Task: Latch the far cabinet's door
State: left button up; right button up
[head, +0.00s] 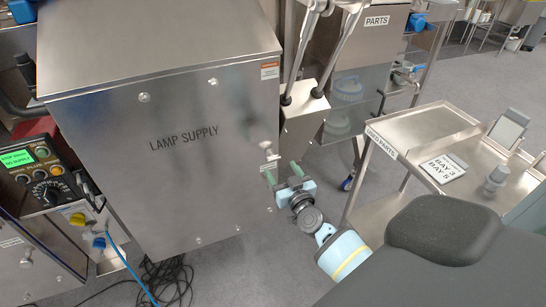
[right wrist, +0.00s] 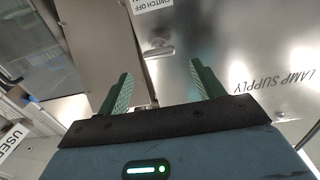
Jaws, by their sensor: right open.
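A steel cabinet marked LAMP SUPPLY (head: 185,165) fills the left middle of the head view. Its front door looks flush with the body. A small metal latch handle (head: 265,145) sits at the door's right edge, above a small label. In the right wrist view the latch handle (right wrist: 156,49) lies beyond the fingertips, just below a SWITCH OFF label. My right gripper (head: 283,173) is open, its green fingers pointing toward the door's right edge, just below the handle. In the right wrist view the gripper (right wrist: 165,80) is empty. My left gripper is not in view.
A steel cart marked USED PARTS (head: 430,125) stands on the right, holding a sign (head: 442,168) and small items. A control box with a green display (head: 18,158) is at the left. Black cables (head: 165,280) lie on the floor below the cabinet.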

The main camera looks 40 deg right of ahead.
aim_at(275, 159)
jog(key=b+x, duration=0.1)
jog(key=x, duration=0.4)
jog(key=shift+w+d+f+b, duration=0.1)
jog(key=shift+w+f+b, duration=0.1)
jog(key=shift+w+b, duration=0.15)
jog(key=shift+w+d+r, duration=0.1)
jog(key=shift+w, duration=0.7)
jog(key=c, duration=1)
